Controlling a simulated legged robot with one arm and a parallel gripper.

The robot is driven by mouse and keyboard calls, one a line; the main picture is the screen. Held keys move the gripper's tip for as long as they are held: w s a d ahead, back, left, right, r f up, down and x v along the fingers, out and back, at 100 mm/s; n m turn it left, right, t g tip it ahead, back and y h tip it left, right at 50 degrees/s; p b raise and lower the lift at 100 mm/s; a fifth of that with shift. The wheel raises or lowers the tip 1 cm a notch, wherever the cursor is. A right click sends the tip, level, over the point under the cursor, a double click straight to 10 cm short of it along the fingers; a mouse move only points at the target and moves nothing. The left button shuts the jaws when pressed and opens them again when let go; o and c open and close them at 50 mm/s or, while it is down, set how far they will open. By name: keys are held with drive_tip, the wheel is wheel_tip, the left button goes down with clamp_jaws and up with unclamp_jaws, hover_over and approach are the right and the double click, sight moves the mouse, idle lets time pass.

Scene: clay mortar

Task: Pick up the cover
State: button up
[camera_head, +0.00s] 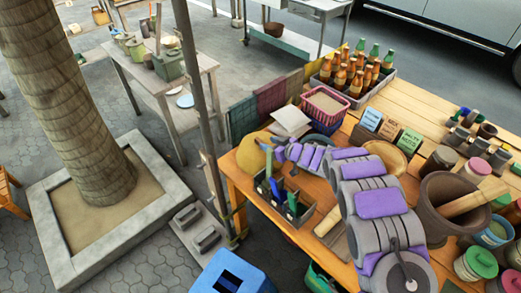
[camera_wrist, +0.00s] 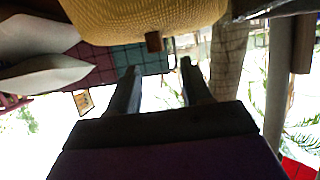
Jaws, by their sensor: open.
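The cover looks to be a yellow woven dome (camera_head: 250,154) at the left corner of the wooden table in the head view. In the wrist view, which appears upside down, the woven cover (camera_wrist: 140,12) fills the top middle, with a small brown knob (camera_wrist: 153,41) pointing down. My gripper (camera_wrist: 158,72) is open and empty. Its two dark fingers point toward the cover, with the knob lying between their lines just beyond the tips. The fingers do not appear to touch it. In the head view my gripper (camera_head: 272,152) is beside the cover, its fingers hard to see.
White stacked sacks or cushions (camera_head: 290,121) and a pink basket (camera_head: 325,104) stand behind the cover. A dark divided box (camera_head: 283,195) with bottles is in front. A bottle crate (camera_head: 352,75), a mortar (camera_head: 455,200) and jars crowd the table. A metal post (camera_head: 200,100) rises by the corner.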

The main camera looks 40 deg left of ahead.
sight(263, 142)
drive_tip(key=a+f, duration=0.1)
drive_tip(key=w+a+f+b, duration=0.1)
drive_tip(key=a, duration=0.1)
drive_tip(key=shift+a+f+b, duration=0.2)
drive_tip(key=shift+f+b, duration=0.1)
drive_tip(key=shift+w+a+f, duration=0.1)
drive_tip(key=shift+w+a, duration=0.05)
drive_tip(key=shift+a, duration=0.35)
clamp_jaws()
